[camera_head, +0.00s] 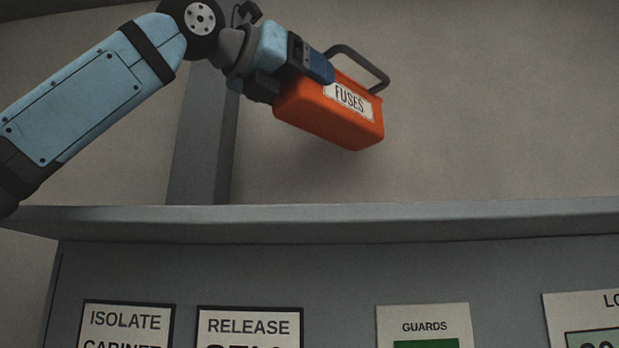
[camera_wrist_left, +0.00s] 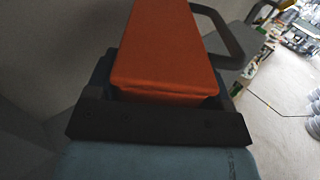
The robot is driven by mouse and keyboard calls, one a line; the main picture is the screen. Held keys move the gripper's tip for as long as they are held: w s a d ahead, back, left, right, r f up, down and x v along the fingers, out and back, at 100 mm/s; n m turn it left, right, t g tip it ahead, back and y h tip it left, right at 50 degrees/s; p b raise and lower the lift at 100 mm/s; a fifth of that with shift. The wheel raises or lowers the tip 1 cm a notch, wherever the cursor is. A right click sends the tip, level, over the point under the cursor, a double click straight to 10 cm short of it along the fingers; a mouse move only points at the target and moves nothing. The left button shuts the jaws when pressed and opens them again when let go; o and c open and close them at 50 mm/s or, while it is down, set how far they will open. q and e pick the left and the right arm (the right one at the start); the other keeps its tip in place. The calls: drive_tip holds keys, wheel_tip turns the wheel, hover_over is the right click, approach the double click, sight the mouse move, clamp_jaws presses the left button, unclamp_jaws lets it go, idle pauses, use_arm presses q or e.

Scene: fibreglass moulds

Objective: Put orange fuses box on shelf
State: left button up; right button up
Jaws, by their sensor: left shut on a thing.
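The orange fuses box (camera_head: 335,112) has a white FUSES label and a dark handle (camera_head: 362,66). My left gripper (camera_head: 318,68) is shut on the box at its left end and holds it up, slightly tilted, above the grey shelf (camera_head: 420,222). A gap shows between the box and the shelf edge in the head view. In the left wrist view the orange box (camera_wrist_left: 165,50) fills the upper middle, with its handle at the right. The shelf's top surface is hidden by its front edge. My right gripper is not in view.
A grey upright post (camera_head: 203,140) stands behind my left arm. Below the shelf edge is a grey panel with signs, among them ISOLATE CABINET (camera_head: 126,322), RELEASE (camera_head: 249,326) and GUARDS (camera_head: 424,326). The space above the shelf to the right is clear.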

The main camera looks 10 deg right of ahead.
use_arm(q)
wheel_tip(320, 180, down, 10)
drive_tip(key=shift+a+r, duration=0.15)
drive_tip(key=shift+r, duration=0.05)
wheel_tip(320, 180, down, 4)
drive_tip(key=shift+r, duration=0.1)
drive_tip(key=shift+w+f, duration=0.1)
drive_tip(key=shift+f, duration=0.2)
drive_tip(key=o, duration=1.1)
drive_tip(key=shift+f, duration=0.15)
